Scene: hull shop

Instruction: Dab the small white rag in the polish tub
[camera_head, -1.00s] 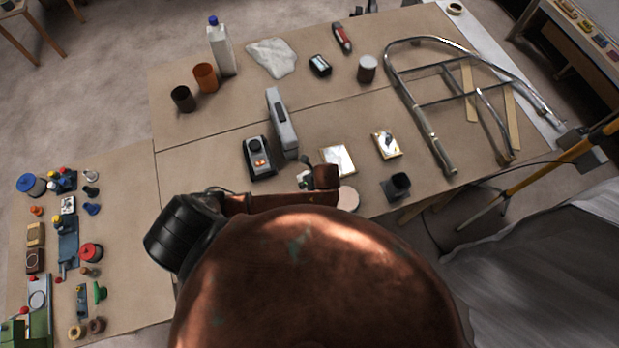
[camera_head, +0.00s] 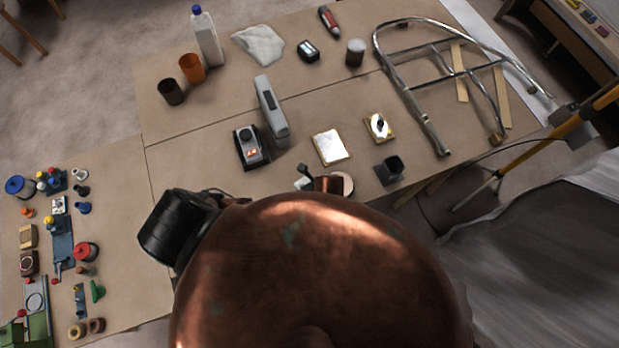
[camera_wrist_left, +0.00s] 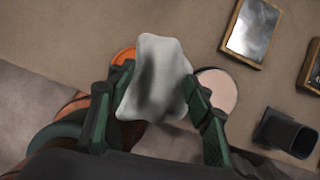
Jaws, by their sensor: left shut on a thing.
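The small white rag (camera_wrist_left: 155,60) is held between the green fingers of my left gripper (camera_wrist_left: 158,82) in the left wrist view. It hangs as a creased, upright fold and hides part of what lies behind it. A round orange thing (camera_wrist_left: 122,57) shows behind the rag's left edge. A round pale pink-topped thing (camera_wrist_left: 220,90) lies just right of the rag, behind the right finger. I cannot tell which of these two is the polish tub. In the head view my copper-coloured body hides most of the left gripper. My right gripper is not in view.
A framed mirror-like plate (camera_head: 332,147) and a dark open holder (camera_head: 388,170) lie close by. A grey upright case (camera_head: 270,110) and a device with orange buttons (camera_head: 251,148) stand left. A tubular metal frame (camera_head: 425,125) fills the right. A larger white cloth (camera_head: 260,45) lies behind.

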